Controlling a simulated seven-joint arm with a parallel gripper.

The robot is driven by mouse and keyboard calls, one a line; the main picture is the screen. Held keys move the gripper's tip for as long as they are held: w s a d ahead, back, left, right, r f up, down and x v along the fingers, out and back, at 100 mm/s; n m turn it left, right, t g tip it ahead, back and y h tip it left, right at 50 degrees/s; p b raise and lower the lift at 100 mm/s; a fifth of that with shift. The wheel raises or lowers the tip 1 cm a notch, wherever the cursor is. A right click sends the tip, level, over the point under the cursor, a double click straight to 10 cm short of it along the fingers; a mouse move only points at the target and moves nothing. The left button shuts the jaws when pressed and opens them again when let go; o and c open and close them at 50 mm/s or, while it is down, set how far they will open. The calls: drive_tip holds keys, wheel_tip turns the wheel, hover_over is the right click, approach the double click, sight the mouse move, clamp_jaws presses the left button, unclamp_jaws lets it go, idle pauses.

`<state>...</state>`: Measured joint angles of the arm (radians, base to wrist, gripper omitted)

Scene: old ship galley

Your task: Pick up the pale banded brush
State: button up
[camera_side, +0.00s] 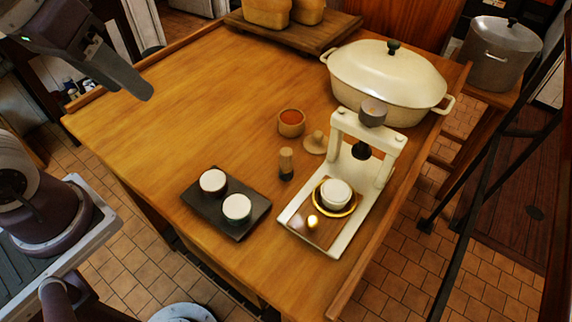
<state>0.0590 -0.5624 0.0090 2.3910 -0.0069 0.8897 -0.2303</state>
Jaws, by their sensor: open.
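A small pale wooden cylinder with bands and a dark lower end, which looks like the pale banded brush (286,162), stands upright near the middle of the wooden table. My gripper (138,88) is in the upper left, above the table's left edge, well apart from the brush. It is open, and nothing shows in it. Its fingers are seen nearly edge-on, so the gap between them is hard to see.
Close around the brush are an orange-filled bowl (291,123), a wooden knobbed lid (315,143), a cream press (340,123) and a dark tray (262,208) with two white-topped cups. A large cream pot (385,85) stands behind. The table's left half (180,110) is clear.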

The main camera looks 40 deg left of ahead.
drive_tip(key=w+d+f+n+g, duration=0.2)
drive_tip(key=w+d+n, duration=0.25)
drive_tip(key=w, duration=0.45)
drive_tip(key=n+g, duration=0.3)
drive_tip(key=n, duration=0.5)
hover_over(287, 152)
drive_tip(key=f, duration=1.4)
drive_tip(key=shift+s+d+f, duration=0.2)
drive_tip(key=shift+f, duration=0.2)
drive_tip(key=f, duration=0.7)
drive_tip(key=shift+w+a, duration=0.2)
clamp_jaws()
